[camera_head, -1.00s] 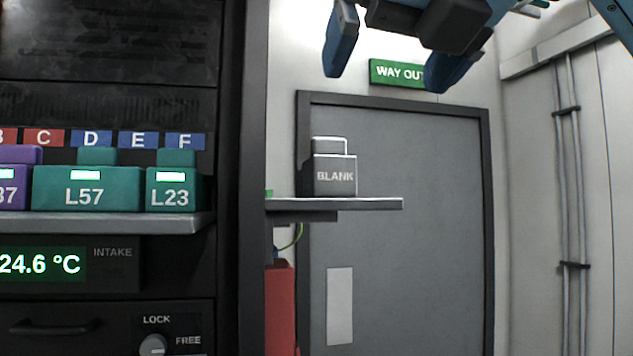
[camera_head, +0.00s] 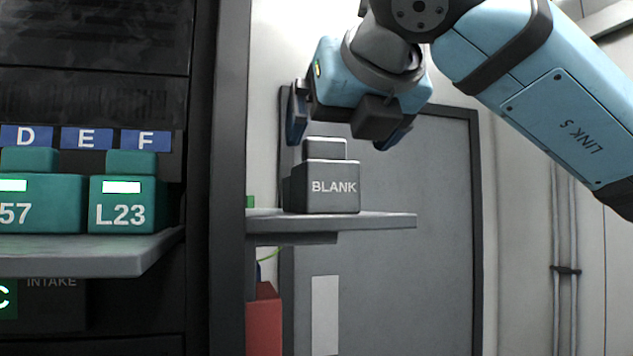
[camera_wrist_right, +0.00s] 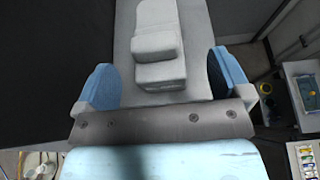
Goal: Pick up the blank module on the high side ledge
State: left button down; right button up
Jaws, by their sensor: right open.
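The dark grey blank module (camera_head: 333,187), marked BLANK with a smaller block on top, stands upright on the side ledge (camera_head: 390,221). My right gripper (camera_head: 345,135) is open and empty, pointing down just above the module, its blue fingers to either side of the module's top block. In the right wrist view the module (camera_wrist_right: 158,45) lies ahead of the open fingers (camera_wrist_right: 168,85), roughly between their lines, on the grey ledge (camera_wrist_right: 200,40). I cannot tell the exact height gap. My left gripper is not in view.
A dark rack post (camera_head: 228,180) stands close left of the ledge. Teal modules, including L23 (camera_head: 125,205), sit on a rack shelf (camera_head: 120,257) at left. A red object (camera_head: 263,322) is below the ledge. A grey door (camera_head: 425,180) is behind; the ledge's right end is bare.

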aim_at(328, 144)
jog(key=shift+w+a+p, duration=0.2)
jog(key=shift+w+p, duration=0.15)
jog(key=shift+w, duration=0.05)
jog(key=p+x, duration=0.1)
jog(key=x, duration=0.2)
jog(key=shift+w+a+f+p, duration=0.2)
jog(key=shift+w+p, duration=0.1)
jog(key=shift+p, duration=0.1)
jog(key=shift+w+a+f, duration=0.1)
jog(key=shift+w+f, duration=0.1)
jog(key=shift+w, duration=0.15)
jog(key=shift+s, duration=0.2)
jog(key=c, duration=1)
jog(key=shift+r, duration=0.15)
jog(key=shift+c, duration=0.2)
